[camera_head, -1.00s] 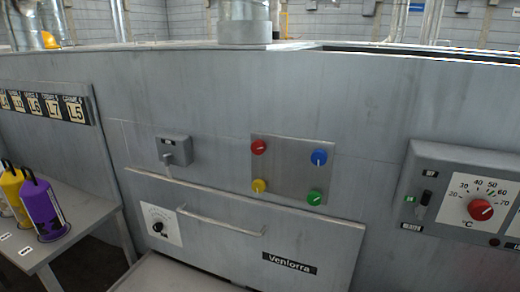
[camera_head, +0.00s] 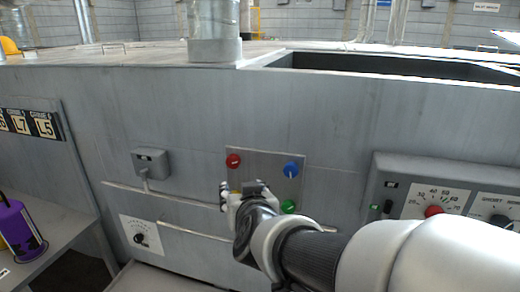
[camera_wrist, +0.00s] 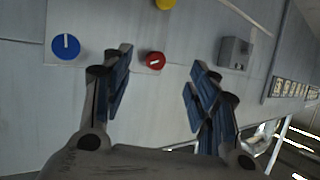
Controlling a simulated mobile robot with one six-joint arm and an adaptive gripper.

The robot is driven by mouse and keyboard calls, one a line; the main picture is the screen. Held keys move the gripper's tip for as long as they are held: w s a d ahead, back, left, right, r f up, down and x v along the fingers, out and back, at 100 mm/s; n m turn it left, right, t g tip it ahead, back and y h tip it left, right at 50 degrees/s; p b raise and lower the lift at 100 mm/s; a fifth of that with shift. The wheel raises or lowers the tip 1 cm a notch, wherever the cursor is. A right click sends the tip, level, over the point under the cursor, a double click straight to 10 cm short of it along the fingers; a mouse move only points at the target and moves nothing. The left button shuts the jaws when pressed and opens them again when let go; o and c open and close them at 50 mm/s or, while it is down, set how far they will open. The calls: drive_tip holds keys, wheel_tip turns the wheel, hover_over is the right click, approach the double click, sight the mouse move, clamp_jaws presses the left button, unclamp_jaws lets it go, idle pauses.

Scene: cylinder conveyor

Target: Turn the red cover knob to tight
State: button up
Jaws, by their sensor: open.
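The red cover knob (camera_head: 233,160) is at the upper left of a square metal plate (camera_head: 264,158) on the grey machine front. It also shows in the wrist view (camera_wrist: 155,60) as a small red disc with a short white mark, lying between my two fingers in the picture. My gripper (camera_head: 238,190) is in front of the plate, just below the red knob in the head view. In the wrist view my gripper (camera_wrist: 160,66) is open with its fingers spread wide and nothing between them touching. The exact gap to the knob cannot be told.
On the same plate are a blue knob (camera_head: 291,169), a green knob (camera_head: 289,206) and a yellow knob (camera_wrist: 165,4), hidden by my gripper in the head view. A grey switch box (camera_head: 151,162) is left. A control panel (camera_head: 400,178) with another red knob is right.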

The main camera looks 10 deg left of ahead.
sight(232, 163)
drive_tip(key=s+a+f+t+h+p, duration=0.2)
drive_tip(key=a+t+h+p, duration=0.3)
drive_tip(key=a+h, duration=0.3)
drive_tip(key=shift+m+y, duration=0.3)
drive_tip(key=w+b, duration=0.1)
drive_tip(key=w, duration=0.4)
drive_tip(key=w+b, duration=0.1)
drive_tip(key=w, duration=0.5)
drive_tip(key=w+d, duration=0.1)
drive_tip(key=w, duration=0.5)
drive_tip(key=shift+w+d+b, duration=0.1)
drive_tip(key=shift+w+b, duration=0.15)
drive_tip(key=shift+b, duration=0.15)
drive_tip(key=c, duration=1.1)
